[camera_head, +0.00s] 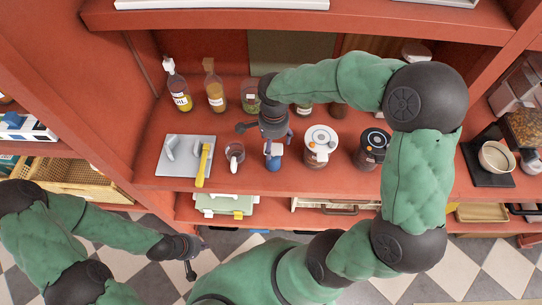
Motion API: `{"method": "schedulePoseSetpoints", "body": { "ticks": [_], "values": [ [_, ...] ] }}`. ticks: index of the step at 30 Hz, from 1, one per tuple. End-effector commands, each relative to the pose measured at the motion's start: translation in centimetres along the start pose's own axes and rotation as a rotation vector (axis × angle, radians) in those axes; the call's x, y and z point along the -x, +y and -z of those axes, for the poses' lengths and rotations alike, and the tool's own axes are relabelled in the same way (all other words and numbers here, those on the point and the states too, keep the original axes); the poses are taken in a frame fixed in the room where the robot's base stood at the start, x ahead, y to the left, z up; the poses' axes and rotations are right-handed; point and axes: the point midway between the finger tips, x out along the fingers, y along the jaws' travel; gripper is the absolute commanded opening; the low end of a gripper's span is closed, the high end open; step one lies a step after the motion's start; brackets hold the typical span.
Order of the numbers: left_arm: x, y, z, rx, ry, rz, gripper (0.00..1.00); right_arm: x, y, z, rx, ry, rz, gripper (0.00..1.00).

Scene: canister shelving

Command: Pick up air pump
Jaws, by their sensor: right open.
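A small blue and white object (273,158), which looks like the air pump, stands near the front of the red shelf. My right gripper (275,139) is open right above and behind it, and its fingers cover the object's upper part. I cannot tell whether the fingers touch it. My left gripper (194,262) hangs low in front of the shelf at the lower left, away from the object. Its fingertips are too small to tell whether they are open.
A dark canister (373,147) is further right. A grey tray (172,164) with a yellow-handled tool (203,164) lies left. Bottles (216,91) stand behind.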

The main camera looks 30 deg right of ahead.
Motion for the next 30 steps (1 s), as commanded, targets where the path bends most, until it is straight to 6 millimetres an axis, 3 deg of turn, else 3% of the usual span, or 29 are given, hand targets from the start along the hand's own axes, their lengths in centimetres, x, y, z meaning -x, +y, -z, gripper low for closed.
{"method": "schedulePoseSetpoints", "body": {
  "ticks": [3,11,19,29,30],
  "values": [
    [-0.3,-0.1,0.0,0.000,-0.001,0.000,0.00,-1.7,0.0,0.0,-0.002,-0.001,-0.002,0.76],
    [-0.5,-0.2,0.0,0.000,0.000,0.000,0.00,-3.5,0.0,0.0,0.000,-0.001,-0.001,0.76],
    [-1.0,-0.3,0.1,0.000,0.000,0.000,0.00,-7.2,0.0,0.0,-0.001,-0.001,-0.001,0.76],
    [-1.0,-0.4,0.1,0.000,0.000,0.000,0.00,-7.8,-0.1,0.0,-0.001,0.000,0.002,0.76],
    [-1.0,-0.4,0.1,0.000,0.000,0.000,0.00,-7.8,-0.1,0.0,-0.001,0.000,0.002,0.71]
  ]
}}
